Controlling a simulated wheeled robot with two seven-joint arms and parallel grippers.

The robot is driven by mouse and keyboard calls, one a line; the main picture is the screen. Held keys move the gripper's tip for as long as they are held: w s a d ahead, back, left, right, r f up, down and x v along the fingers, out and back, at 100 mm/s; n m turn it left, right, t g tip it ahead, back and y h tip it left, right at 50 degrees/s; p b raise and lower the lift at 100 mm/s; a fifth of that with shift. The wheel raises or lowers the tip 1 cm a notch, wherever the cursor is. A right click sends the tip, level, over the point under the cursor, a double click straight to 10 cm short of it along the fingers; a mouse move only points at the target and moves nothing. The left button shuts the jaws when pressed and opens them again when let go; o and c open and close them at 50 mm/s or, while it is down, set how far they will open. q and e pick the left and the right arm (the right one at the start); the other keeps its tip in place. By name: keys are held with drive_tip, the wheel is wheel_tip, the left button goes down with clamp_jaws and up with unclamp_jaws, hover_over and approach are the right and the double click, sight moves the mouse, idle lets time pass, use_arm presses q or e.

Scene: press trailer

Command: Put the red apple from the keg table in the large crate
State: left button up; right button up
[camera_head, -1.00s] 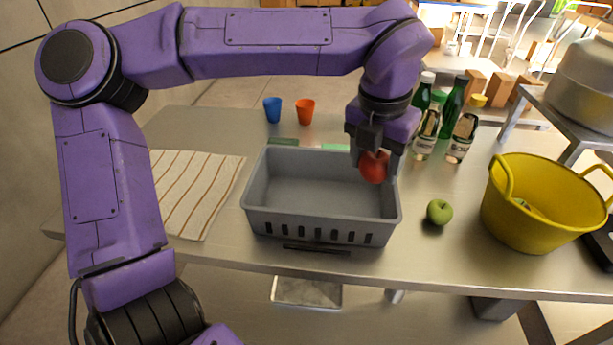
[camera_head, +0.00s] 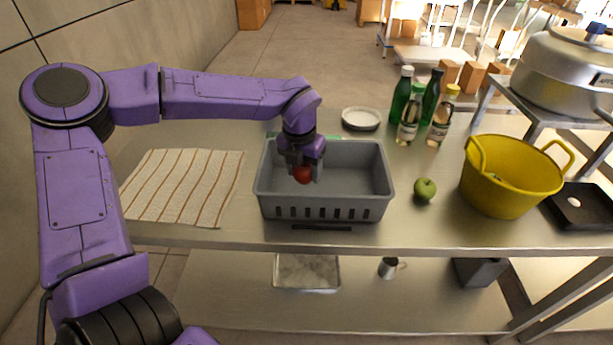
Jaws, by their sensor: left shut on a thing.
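The red apple (camera_head: 302,175) is between the fingers of my left gripper (camera_head: 302,172), which is shut on it. The gripper points down over the left half of the grey crate (camera_head: 325,207), with the apple at about the height of the opening. I cannot tell whether the apple touches the crate floor. The crate stands on the steel table (camera_head: 420,228), and the part of it that I can see inside is empty. The fingers cover part of the apple. My right gripper is not in view.
A striped cloth (camera_head: 185,187) lies left of the crate. A green apple (camera_head: 425,189) and a yellow tub (camera_head: 510,185) stand to the right. Several bottles (camera_head: 411,115) and a white plate (camera_head: 361,119) are behind. A metal pot (camera_head: 565,72) stands on a raised shelf.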

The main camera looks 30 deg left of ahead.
sight(303, 190)
use_arm(q)
drive_tip(key=shift+w+a+f, duration=0.35)
drive_tip(key=shift+a+f, duration=0.05)
drive_tip(key=shift+f, duration=0.1)
drive_tip(key=shift+w+a+f, duration=0.3)
drive_tip(key=shift+a+f, duration=0.05)
drive_tip(key=shift+f, duration=0.15)
drive_tip(key=shift+d+f, duration=0.2)
drive_tip(key=shift+f, duration=1.2)
drive_tip(key=shift+f, duration=0.15)
drive_tip(key=o, duration=1.1)
drive_tip(key=r, duration=0.4)
drive_tip(key=s+r, duration=0.1)
drive_tip(key=r, duration=0.3)
drive_tip(key=s+r, duration=0.1)
drive_tip(key=r, duration=0.3)
drive_tip(key=shift+d+r, duration=0.15)
